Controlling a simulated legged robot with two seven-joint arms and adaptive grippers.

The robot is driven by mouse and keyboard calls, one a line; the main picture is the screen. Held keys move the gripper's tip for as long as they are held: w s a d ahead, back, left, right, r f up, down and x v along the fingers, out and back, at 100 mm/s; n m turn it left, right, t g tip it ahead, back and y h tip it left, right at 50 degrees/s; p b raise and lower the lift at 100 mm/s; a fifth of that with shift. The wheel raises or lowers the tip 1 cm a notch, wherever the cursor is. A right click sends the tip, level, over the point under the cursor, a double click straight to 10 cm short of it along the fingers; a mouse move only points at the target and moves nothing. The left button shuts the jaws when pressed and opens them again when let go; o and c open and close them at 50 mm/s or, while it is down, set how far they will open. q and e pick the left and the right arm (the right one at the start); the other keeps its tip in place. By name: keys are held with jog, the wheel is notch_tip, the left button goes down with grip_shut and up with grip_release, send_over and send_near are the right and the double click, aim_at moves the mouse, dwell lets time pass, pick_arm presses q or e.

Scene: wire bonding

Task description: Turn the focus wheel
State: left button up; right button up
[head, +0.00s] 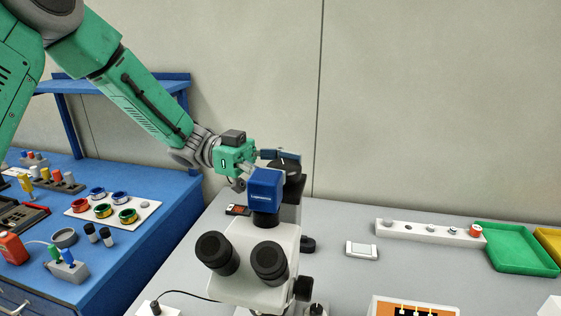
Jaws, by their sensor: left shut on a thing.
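The microscope (255,255) stands on the grey table, with two black eyepieces facing me and a blue camera block (265,190) on top. Behind the block, a black wheel with a white mark, which looks like the focus wheel (287,166), sits on top of the dark column. My left gripper (281,157) reaches in from the left, behind the blue block, and is shut on the wheel. Its near finger and the contact are partly hidden by the block. My right gripper is not in view.
A small white device (361,250), a pale strip holding several small parts (420,233) and a green tray (518,248) lie to the right. A blue bench (140,235) with wire spools stands left. A wall is close behind. The table between microscope and white device is mostly clear.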

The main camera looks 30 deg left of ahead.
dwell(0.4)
pick_arm(q)
jog(key=o, duration=1.2)
jog(key=shift+w+d, duration=0.2)
jog(key=shift+d, duration=0.1)
jog(key=a, duration=1.2)
jog(key=shift+f, duration=0.1)
jog(key=shift+a+f, duration=0.1)
